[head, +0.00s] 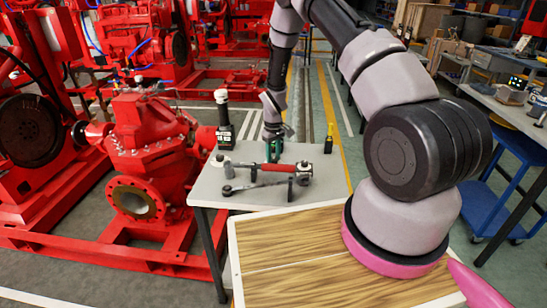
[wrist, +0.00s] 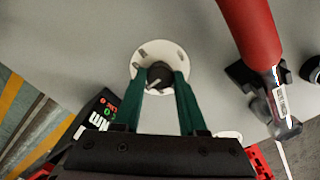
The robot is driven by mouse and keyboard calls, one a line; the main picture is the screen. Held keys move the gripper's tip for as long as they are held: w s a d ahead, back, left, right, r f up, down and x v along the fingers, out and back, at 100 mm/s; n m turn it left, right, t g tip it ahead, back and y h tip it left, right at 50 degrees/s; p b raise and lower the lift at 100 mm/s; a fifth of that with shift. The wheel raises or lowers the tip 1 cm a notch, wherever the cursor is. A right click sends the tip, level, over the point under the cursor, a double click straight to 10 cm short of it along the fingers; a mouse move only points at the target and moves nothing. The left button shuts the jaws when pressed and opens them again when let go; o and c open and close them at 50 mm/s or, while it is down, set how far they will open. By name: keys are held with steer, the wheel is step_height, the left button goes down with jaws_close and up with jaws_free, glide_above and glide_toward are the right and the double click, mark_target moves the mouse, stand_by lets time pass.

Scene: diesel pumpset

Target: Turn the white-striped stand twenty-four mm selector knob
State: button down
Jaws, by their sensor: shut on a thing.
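The selector knob (wrist: 155,84) is dark with a white stripe and sits at the centre of a round white dial plate (wrist: 148,50) with marks on it, in the wrist view. The stripe runs at a slant. My gripper (wrist: 159,73) has two green fingers, one on each side of the knob, and is shut on it. In the head view my gripper (head: 273,150) points down over the grey table (head: 215,188), and the knob and plate are hidden there.
A red-handled tool (head: 278,168) lies on stands just in front of my gripper; it also shows at right in the wrist view (wrist: 248,25). A black device with a white top (head: 225,125) stands at left. A red pump (head: 150,150) is left of the table.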

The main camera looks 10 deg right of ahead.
mark_target(274, 159)
steer(key=m, duration=0.5)
steer(key=shift+m, duration=2.5)
steer(key=shift+c, duration=2.3)
jaws_free()
step_height(274, 159, up, 11)
steer(key=shift+f, duration=0.1)
